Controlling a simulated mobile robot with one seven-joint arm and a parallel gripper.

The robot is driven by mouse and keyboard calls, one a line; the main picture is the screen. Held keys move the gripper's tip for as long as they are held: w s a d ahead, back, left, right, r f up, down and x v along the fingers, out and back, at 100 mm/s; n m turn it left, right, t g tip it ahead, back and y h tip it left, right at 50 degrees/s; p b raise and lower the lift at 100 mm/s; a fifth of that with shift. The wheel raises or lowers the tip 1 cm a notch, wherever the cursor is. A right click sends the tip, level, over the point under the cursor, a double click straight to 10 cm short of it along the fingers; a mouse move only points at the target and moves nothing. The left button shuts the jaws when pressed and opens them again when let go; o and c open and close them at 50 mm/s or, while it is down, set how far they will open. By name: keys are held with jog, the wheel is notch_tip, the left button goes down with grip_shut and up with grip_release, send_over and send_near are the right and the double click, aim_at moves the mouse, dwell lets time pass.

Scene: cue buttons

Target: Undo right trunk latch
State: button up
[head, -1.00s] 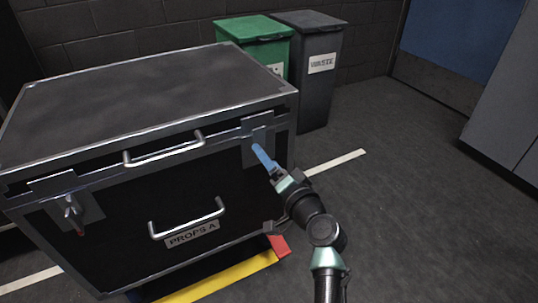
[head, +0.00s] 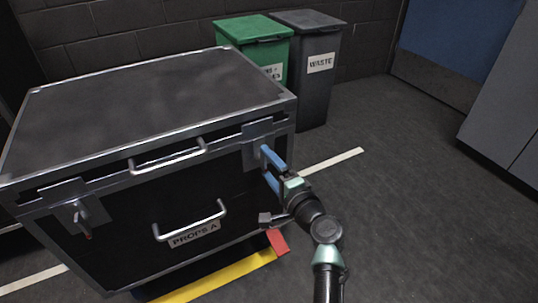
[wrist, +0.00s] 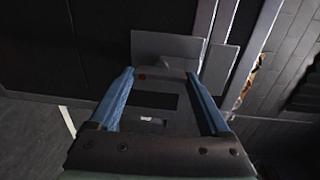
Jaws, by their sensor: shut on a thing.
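The trunk (head: 215,185) is a large black case with metal edges and a grey lid (head: 150,95). Its right latch (head: 252,152) is a grey plate at the front right, under the lid's edge. My gripper (head: 266,164) is at this latch, its two blue fingers one above the other, shut on the latch handle. In the wrist view the fingers stand either side of the grey handle (wrist: 165,74), which has a red spot, in front of the latch plates (wrist: 220,65). The fingers hide much of the handle in the head view. The left latch (head: 78,213) has a hanging handle.
Metal pull handles (head: 168,157) stick out from the trunk's front, with a lower one (head: 190,222) above the PROPS A label. A green bin (head: 250,45) and a dark WASTE bin (head: 312,85) stand behind. The floor (head: 420,200) at right is clear.

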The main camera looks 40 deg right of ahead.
dwell(0.4)
jog(key=o, duration=1.2)
jog(key=f+p+v, duration=0.1)
jog(key=p+v, duration=0.3)
jog(key=v, duration=0.9)
jog(key=shift+r, duration=0.5)
jog(key=shift+w, duration=0.1)
